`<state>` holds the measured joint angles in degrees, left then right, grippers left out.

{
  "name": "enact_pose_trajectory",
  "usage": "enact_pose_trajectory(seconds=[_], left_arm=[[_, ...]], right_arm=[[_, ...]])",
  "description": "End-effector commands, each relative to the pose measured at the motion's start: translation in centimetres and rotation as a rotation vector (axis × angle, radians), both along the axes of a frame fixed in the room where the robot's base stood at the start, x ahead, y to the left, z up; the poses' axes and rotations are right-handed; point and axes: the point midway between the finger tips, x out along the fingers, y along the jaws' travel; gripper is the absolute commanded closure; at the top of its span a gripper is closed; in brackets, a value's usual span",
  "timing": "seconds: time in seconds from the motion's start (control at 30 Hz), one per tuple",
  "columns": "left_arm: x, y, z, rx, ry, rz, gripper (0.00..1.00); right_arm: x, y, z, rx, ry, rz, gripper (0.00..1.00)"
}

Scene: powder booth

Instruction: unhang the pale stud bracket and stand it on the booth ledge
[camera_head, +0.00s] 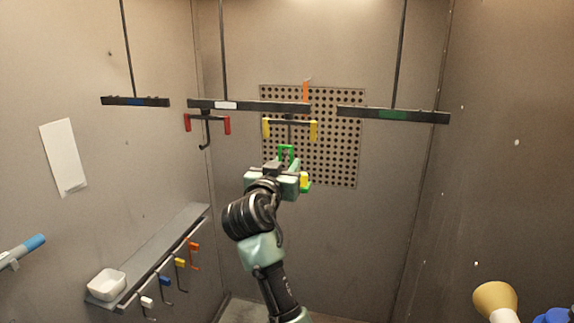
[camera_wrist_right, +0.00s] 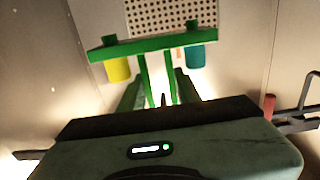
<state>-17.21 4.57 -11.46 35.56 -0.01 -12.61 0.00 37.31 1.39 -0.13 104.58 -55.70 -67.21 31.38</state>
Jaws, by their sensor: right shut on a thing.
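My right gripper (camera_head: 286,171) is shut on a green bracket (camera_head: 286,150) in front of the perforated panel. In the right wrist view the gripper (camera_wrist_right: 160,97) holds the narrow legs of this bracket (camera_wrist_right: 150,48), with a yellow stud (camera_wrist_right: 117,70) and a blue stud (camera_wrist_right: 195,57) at the bar's ends. It looks green rather than pale. A red-ended bracket (camera_head: 207,119) and a yellow-ended bracket (camera_head: 291,124) show at the middle hanging bar (camera_head: 255,106). The booth ledge (camera_head: 165,248) runs along the left wall.
Two more hanging bars (camera_head: 135,101) (camera_head: 393,114) flank the middle one. A beige cone (camera_head: 494,298) is at lower right. The ledge behind the bowl is clear.

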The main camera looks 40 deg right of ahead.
Motion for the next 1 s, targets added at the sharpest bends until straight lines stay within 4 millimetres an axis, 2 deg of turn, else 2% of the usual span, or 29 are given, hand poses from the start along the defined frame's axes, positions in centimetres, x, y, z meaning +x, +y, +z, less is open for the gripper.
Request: enact_pose_trajectory(seconds=[1.0], left_arm=[[0.0,0.0,-0.8,0.000,0.000,0.000,0.60]], right_arm=[[-4.0,4.7,0.1,0.000,-0.004,0.002,1.00]])
